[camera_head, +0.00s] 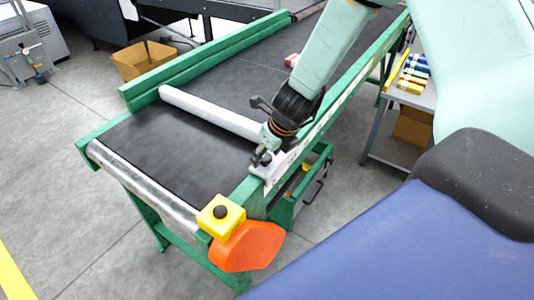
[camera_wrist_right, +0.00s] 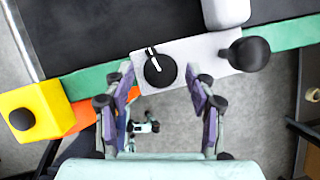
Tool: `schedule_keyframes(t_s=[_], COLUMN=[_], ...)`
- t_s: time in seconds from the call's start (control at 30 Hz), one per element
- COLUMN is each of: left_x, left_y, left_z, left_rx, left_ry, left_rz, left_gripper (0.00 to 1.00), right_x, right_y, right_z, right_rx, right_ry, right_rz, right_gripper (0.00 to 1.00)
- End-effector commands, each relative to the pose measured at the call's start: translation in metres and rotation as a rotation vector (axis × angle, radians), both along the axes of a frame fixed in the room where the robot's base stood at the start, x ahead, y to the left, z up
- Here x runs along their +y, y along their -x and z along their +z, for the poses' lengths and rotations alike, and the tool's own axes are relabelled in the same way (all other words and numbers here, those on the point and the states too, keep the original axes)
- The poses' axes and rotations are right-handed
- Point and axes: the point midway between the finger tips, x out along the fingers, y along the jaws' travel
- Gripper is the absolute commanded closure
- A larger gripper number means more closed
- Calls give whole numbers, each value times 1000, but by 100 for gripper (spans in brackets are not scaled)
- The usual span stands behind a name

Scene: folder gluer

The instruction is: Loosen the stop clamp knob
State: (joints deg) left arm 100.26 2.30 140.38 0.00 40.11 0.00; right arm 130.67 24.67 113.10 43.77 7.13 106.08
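A round black knob with a white pointer mark (camera_wrist_right: 160,68) sits on a white plate (camera_wrist_right: 198,50) on the conveyor's green rail. A second black, rounded knob (camera_wrist_right: 248,54) stands at the plate's right end. I cannot tell for certain which one is the stop clamp knob. A white stop bar (camera_head: 210,110) lies across the dark belt and ends near the plate. My right gripper (camera_head: 265,152) is above the plate. In the right wrist view, its fingers (camera_wrist_right: 160,88) are open, one on each side below the marked knob, with nothing visible between them. My left gripper is not in view.
A yellow box with a black button (camera_head: 220,212) and an orange cover (camera_head: 248,247) are at the conveyor's near corner. A small red object (camera_head: 291,60) lies farther up the belt (camera_head: 170,150). A side table with coloured items (camera_head: 412,78) stands at right.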

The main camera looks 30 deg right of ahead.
Motion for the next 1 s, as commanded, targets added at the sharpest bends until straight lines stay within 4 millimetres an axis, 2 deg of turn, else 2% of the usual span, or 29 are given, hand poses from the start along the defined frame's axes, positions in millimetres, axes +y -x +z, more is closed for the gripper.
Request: schedule_keyframes(t_s=[0.07, 0.53, 0.77, 1.0], left_x=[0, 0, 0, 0], left_y=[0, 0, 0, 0], left_z=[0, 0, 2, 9], left_rx=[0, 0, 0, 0], left_ry=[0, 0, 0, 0], left_rz=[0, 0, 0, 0], left_gripper=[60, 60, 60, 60], right_x=[0, 0, 0, -2], right_y=[0, 0, 0, 0], right_z=[0, 0, 1, 1], right_rx=[0, 0, 0, -1], right_ry=[0, 0, -1, -1], right_rz=[0, 0, 17, 108], right_gripper=[53, 93, 95, 95])
